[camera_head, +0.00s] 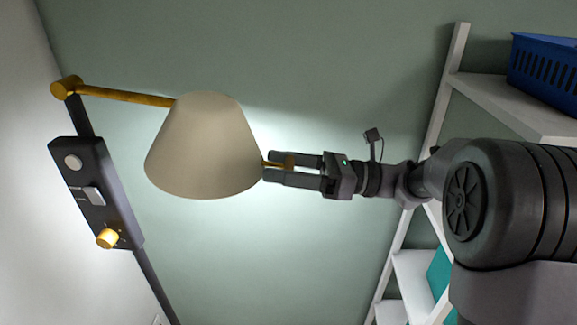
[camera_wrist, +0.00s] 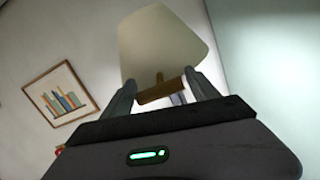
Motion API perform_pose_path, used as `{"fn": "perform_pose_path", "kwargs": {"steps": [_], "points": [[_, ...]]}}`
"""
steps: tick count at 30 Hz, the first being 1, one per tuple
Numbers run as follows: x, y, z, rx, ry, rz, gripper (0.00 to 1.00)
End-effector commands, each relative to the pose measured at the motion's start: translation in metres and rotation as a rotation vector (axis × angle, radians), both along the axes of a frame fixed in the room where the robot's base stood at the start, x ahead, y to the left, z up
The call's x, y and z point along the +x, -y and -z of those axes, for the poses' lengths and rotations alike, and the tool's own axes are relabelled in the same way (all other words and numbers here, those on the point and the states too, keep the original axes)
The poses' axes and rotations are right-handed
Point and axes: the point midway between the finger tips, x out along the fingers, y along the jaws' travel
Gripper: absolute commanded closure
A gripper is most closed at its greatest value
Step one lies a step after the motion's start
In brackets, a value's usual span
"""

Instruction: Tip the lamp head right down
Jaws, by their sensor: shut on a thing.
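The lamp head (camera_head: 203,148) is a cream cone-shaped shade at the end of a brass arm (camera_head: 125,96). Its wide end faces down in the head view, with a slight tilt. My gripper (camera_head: 276,167) is at the right side of the shade, with its fingers around a small brass handle (camera_head: 289,163) that sticks out from the shade. In the wrist view the lamp head (camera_wrist: 160,48) stands just beyond the fingers, and the brass handle (camera_wrist: 161,92) lies crosswise between them. The inside of the shade is hidden.
A dark wall panel (camera_head: 95,190) with a white knob, a switch and a brass knob is at the left. A white shelf (camera_head: 505,100) with a blue basket (camera_head: 545,68) stands at the right. A framed picture (camera_wrist: 60,95) hangs on the wall in the wrist view.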

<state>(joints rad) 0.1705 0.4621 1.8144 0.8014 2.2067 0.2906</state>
Motion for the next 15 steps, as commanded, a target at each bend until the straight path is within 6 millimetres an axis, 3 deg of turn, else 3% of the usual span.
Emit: {"fn": "perform_pose_path", "kwargs": {"steps": [1,3,15], "points": [[0.0,-0.005,0.028,0.028,-0.003,-0.002,1.0],[0.0,-0.014,0.044,0.077,-0.002,-0.003,1.0],[0.001,-0.063,0.113,0.173,0.003,-0.004,1.0]]}}
